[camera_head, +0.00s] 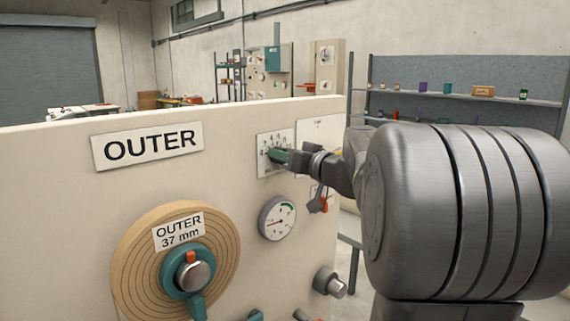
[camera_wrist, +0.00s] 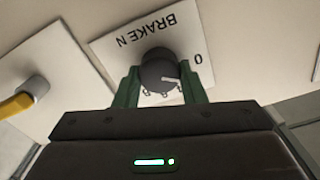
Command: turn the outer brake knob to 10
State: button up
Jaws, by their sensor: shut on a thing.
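The brake plate (camera_head: 265,170) is a white card with a number scale, on the cream panel to the right of the OUTER sign (camera_head: 147,146). In the wrist view the plate (camera_wrist: 115,45) appears upside down, reading BRAKE N. Other numbers are partly hidden by the knob and my gripper. My gripper (camera_wrist: 162,80) has its green fingers shut on the knob, one on each side. In the head view my gripper (camera_head: 276,156) covers the knob.
Below the plate is a round gauge (camera_head: 277,219). An orange-red handle (camera_head: 324,203) sits to its right, and a grey round knob (camera_head: 330,282) lower down. The OUTER 37 mm reel (camera_head: 130,268) is at lower left. A yellow-tipped part (camera_wrist: 17,104) is beside the brake plate.

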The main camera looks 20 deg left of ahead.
jog(key=shift+f+m+p, duration=0.2)
jog(key=shift+m+p, duration=1.15)
jog(key=shift+m, duration=5.3)
jog(key=shift+f+m+p, duration=0.2)
jog(key=shift+m+p, duration=1.1)
jog(key=shift+m, duration=5.35)
jog(key=o, duration=1)
jog(key=shift+d, duration=0.15)
jog(key=b+v, duration=0.2)
jog(key=v, duration=1.1)
jog(key=shift+d, duration=0.3)
